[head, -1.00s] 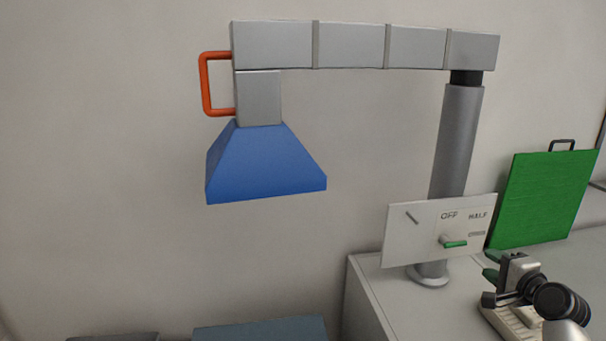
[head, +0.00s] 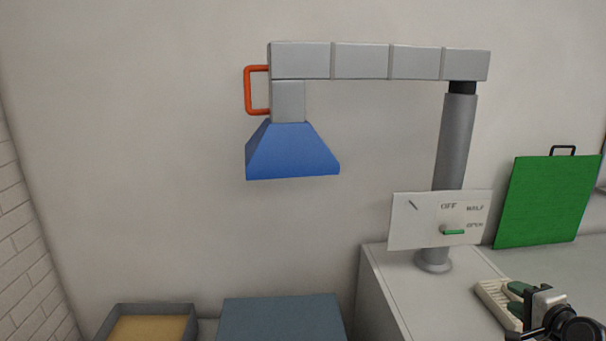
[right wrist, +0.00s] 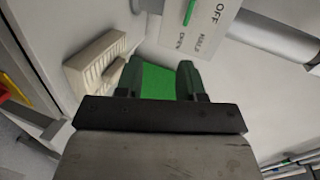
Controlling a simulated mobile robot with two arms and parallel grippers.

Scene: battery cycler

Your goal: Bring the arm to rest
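My right gripper (head: 517,297) is at the lower right of the head view, above the counter and apart from the sign plate. In the right wrist view its two dark green fingers (right wrist: 158,78) stand apart, with a green surface showing between them, which looks like the green board behind. The grey extraction arm (head: 360,62) stands on a round post, with a blue hood (head: 292,155) and an orange handle (head: 250,90) at its left end. The white plate (head: 415,228) on the post carries a green lever (head: 453,232) lying level by OPEN. My left gripper is not in view.
A green board (head: 548,200) with a black handle leans at the wall. A cream slotted block (head: 492,302) lies on the counter (head: 395,280) by my right gripper; it also shows in the wrist view (right wrist: 95,62). A grey tray (head: 118,311) and a blue-grey box (head: 280,318) sit lower left.

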